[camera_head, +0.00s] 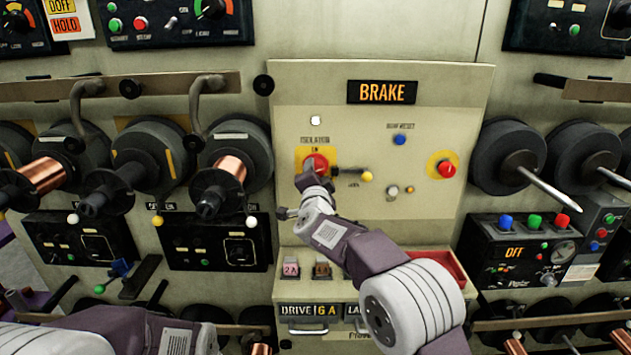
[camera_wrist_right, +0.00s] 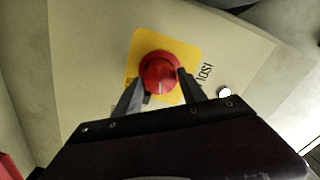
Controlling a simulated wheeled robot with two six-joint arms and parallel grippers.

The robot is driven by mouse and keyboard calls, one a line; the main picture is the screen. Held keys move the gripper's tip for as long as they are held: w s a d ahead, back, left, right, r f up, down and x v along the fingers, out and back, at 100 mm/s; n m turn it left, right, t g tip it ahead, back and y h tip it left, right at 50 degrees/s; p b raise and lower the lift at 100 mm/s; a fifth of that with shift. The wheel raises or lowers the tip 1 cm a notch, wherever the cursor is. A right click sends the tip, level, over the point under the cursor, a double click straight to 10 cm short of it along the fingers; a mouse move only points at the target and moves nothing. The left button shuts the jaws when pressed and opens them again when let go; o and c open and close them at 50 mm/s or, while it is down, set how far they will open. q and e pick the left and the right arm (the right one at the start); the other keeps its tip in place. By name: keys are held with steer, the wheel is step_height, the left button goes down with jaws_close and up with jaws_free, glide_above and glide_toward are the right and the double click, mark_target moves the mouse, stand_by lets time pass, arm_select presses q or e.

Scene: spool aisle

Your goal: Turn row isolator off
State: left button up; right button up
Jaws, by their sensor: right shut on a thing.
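The row isolator is a red rotary knob (camera_head: 315,161) on a yellow plate under a small label, at the upper left of the beige BRAKE panel. In the right wrist view, the red knob (camera_wrist_right: 160,70) carries a short white mark near its lower edge. My right gripper (camera_head: 309,179) is at the knob, with its fingers on either side of it. The wrist view shows the two fingers (camera_wrist_right: 160,92) shut on the knob. The gripper covers the knob's lower part in the head view. My left arm shows at the bottom left, but its gripper does not.
On the same panel are a lever with a yellow tip (camera_head: 366,176), a red button (camera_head: 446,168) on yellow, a blue button (camera_head: 400,140) and a white lamp (camera_head: 316,121). Spools with protruding spindles (camera_head: 216,190) flank the panel. A red tray (camera_head: 440,263) sits below.

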steer(key=shift+f+m+b, duration=0.1)
steer(key=shift+m+b, duration=0.85)
steer(key=shift+m, duration=1.05)
steer(key=o, duration=1.4)
steer(key=shift+c, duration=0.2)
steer(key=shift+s, duration=0.1)
steer(key=s+b, duration=0.2)
steer(key=s, duration=0.7)
steer(key=shift+b, duration=0.35)
